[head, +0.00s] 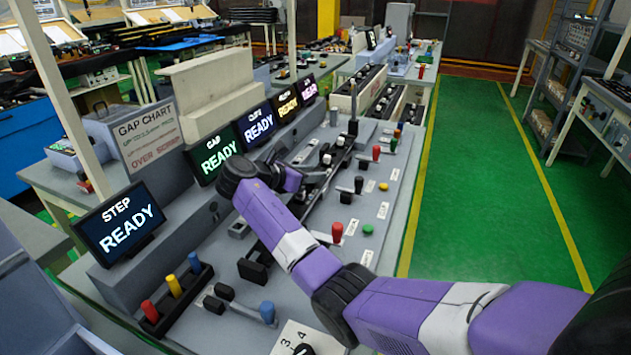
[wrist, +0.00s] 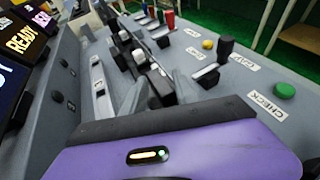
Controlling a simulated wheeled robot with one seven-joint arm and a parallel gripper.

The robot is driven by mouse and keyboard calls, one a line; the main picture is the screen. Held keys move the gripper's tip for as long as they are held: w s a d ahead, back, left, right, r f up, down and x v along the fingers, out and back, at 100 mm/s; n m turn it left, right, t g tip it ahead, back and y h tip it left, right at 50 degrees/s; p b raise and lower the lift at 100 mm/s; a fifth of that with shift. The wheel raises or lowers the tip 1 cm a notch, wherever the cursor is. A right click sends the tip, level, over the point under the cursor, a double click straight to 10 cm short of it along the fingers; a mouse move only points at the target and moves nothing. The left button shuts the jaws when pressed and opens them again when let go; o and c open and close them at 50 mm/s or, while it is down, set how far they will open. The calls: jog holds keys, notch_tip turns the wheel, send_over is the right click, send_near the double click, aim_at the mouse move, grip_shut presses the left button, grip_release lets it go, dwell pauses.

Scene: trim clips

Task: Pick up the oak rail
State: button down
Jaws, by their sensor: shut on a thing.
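My gripper (wrist: 157,86) shows in the wrist view with its two grey fingers low over the grey console. It is shut on a dark piece (wrist: 160,88) between the fingers, set in the row of black fittings. I cannot tell whether this piece is part of the oak rail. No wood-coloured rail can be made out in either view. In the head view my gripper (head: 300,177) is at the middle of the console (head: 385,225), in front of the GAP screen, and its fingers are mostly hidden by my wrist.
READY screens, including STEP (head: 125,222) and GAP (head: 213,155), line the console's back. Red-topped levers (head: 337,231), a green button (wrist: 285,90) and a yellow button (wrist: 208,44) stand near the gripper. Coloured handles (head: 173,285) stand front left. The green floor (head: 480,170) is clear at right.

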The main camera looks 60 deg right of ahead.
jog(key=shift+s+r, duration=0.15)
jog(key=shift+s, duration=0.05)
dwell(0.4)
